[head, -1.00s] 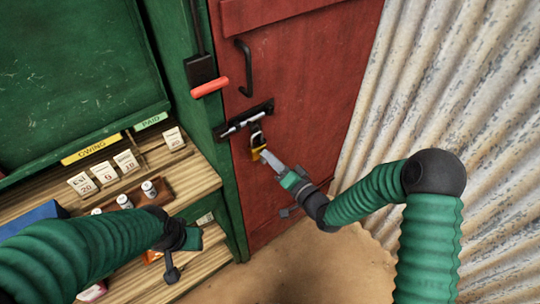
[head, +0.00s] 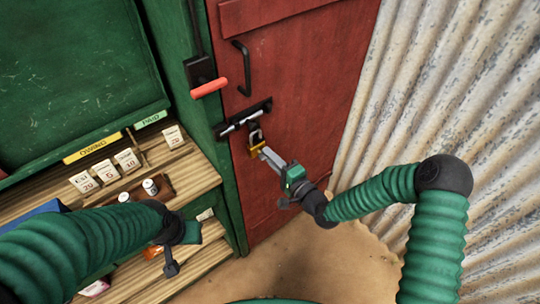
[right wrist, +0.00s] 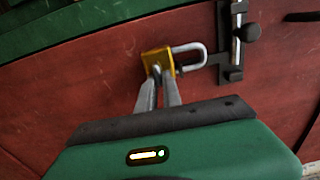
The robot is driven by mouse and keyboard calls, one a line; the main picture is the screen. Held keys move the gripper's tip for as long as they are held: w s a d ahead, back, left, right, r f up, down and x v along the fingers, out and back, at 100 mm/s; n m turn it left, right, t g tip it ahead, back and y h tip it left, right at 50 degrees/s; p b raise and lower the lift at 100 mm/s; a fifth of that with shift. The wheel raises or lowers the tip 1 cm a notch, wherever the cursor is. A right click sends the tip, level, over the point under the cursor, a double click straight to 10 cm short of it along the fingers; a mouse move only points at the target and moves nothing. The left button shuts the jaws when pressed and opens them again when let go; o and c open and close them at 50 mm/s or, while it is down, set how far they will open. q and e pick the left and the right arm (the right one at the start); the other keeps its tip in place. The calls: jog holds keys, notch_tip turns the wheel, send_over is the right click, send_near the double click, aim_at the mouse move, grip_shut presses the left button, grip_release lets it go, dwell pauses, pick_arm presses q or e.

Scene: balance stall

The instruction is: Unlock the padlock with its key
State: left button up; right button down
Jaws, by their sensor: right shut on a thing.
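The brass padlock (head: 257,150) with its grey shackle hangs at the black bolt (head: 245,117) on the red door. In the right wrist view the padlock (right wrist: 158,60) is straight ahead, its shackle pointing right toward the bolt bracket. I cannot tell whether the shackle is open. My right gripper (head: 266,154) is shut, its fingertips at the padlock's lower face. The key is hidden between the fingertips and the padlock; I cannot see how deep it sits. My left gripper (head: 186,250) is low over the shelves, away from the padlock, its jaws unclear.
The red door (head: 300,90) has a black handle (head: 242,68) above the bolt. A red-handled lever (head: 209,88) is left of it. Wooden shelves (head: 190,178) with price cards and small jars stand at the left. A corrugated wall (head: 450,90) is at the right.

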jog(key=shift+f, duration=0.2)
jog(key=c, duration=1.5)
grip_release()
jog(key=v, duration=1.7)
jog(key=shift+w+b, duration=0.15)
jog(key=shift+b, duration=0.2)
